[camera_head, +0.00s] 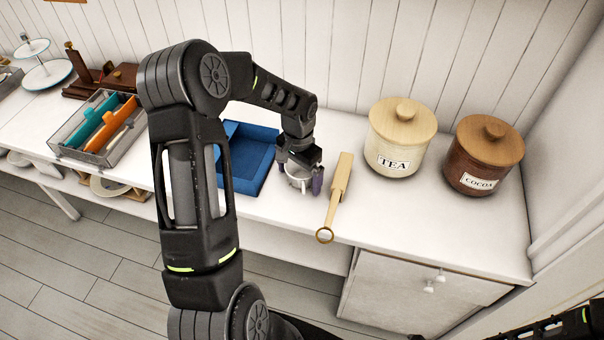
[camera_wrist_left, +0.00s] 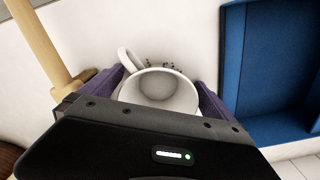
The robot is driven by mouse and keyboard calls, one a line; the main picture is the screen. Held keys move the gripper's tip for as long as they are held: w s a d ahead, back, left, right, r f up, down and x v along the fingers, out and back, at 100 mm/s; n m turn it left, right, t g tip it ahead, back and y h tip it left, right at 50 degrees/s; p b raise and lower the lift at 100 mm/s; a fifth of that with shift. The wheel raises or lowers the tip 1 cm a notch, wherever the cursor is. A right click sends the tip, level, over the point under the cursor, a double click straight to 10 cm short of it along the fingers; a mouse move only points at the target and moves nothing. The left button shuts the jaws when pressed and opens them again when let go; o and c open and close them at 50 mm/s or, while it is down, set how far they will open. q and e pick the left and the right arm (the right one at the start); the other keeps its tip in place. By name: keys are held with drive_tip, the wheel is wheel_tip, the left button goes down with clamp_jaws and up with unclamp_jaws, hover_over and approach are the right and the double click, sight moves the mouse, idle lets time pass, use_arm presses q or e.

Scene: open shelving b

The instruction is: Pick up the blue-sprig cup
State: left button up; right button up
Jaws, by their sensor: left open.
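The blue-sprig cup (camera_wrist_left: 160,88) is white, with a handle at its upper left and small dark sprig marks beside its rim in the left wrist view. It stands upright on the white counter, and in the head view the cup (camera_head: 298,178) is partly hidden by my gripper. My left gripper (camera_head: 300,186) is open, pointing down, with its purple fingers on either side of the cup. In the left wrist view the fingers (camera_wrist_left: 158,92) flank the cup; I cannot tell whether they touch it.
A blue tray (camera_head: 262,150) is close left of the cup. A wooden tool with a ring end (camera_head: 339,190) lies close right. Tea (camera_head: 400,142) and cocoa (camera_head: 483,160) jars stand farther right. The counter's front edge is near.

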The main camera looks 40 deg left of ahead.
use_arm(q)
drive_tip(key=shift+c, duration=0.6)
drive_tip(key=c, duration=1.3)
